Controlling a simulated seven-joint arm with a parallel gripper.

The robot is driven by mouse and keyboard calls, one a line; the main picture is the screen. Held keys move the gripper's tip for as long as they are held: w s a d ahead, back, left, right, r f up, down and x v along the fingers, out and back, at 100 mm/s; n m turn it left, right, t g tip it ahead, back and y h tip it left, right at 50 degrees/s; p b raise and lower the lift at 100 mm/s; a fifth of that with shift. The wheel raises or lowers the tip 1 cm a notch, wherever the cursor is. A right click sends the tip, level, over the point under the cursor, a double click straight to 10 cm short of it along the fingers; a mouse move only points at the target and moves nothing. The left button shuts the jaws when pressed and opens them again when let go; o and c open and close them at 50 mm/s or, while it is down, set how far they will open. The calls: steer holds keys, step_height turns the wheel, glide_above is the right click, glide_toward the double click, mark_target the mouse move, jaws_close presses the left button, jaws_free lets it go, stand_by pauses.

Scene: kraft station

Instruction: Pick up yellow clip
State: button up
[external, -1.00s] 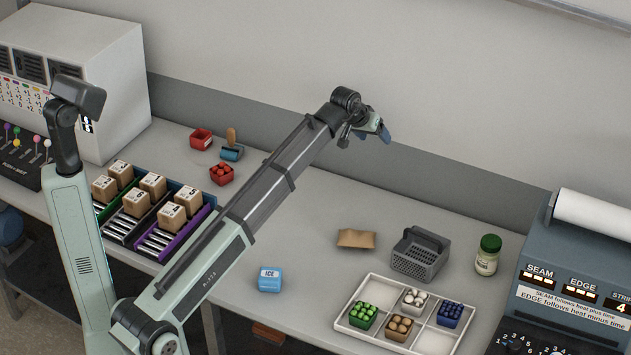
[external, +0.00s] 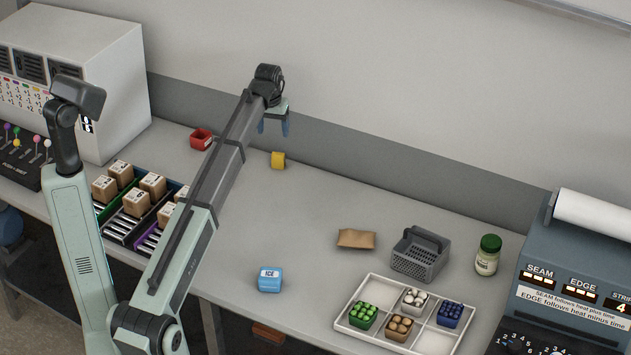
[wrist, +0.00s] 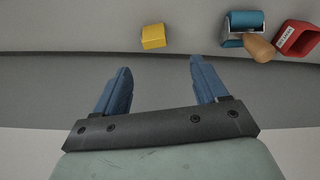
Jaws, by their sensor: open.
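The yellow clip (external: 278,160) is a small yellow block lying on the table near the back wall. In the wrist view the yellow clip (wrist: 153,36) shows beyond the fingertips, between them and a little left of centre. My gripper (external: 273,130) is above it in the external view, with its blue fingers pointing down and apart from it. In the wrist view my gripper (wrist: 160,65) is open and empty.
A red box (external: 201,139) stands to the left; it also shows in the wrist view (wrist: 297,38), near a blue roller tool (wrist: 245,28) with a wooden handle. The back wall (external: 400,170) is close behind. Table in front of the clip is clear.

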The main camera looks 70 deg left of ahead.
mark_target(278, 154)
steer(key=f, duration=0.6)
steer(key=shift+w+a+f, duration=0.1)
steer(key=shift+w+a, duration=0.2)
steer(key=shift+a, duration=0.05)
steer(key=shift+w+f, duration=0.25)
steer(key=shift+f, duration=1.1)
steer(key=shift+w+f, duration=0.25)
steer(key=shift+f, duration=1.05)
steer(key=shift+c, duration=0.2)
steer(key=c, duration=1.1)
steer(key=shift+o, duration=0.2)
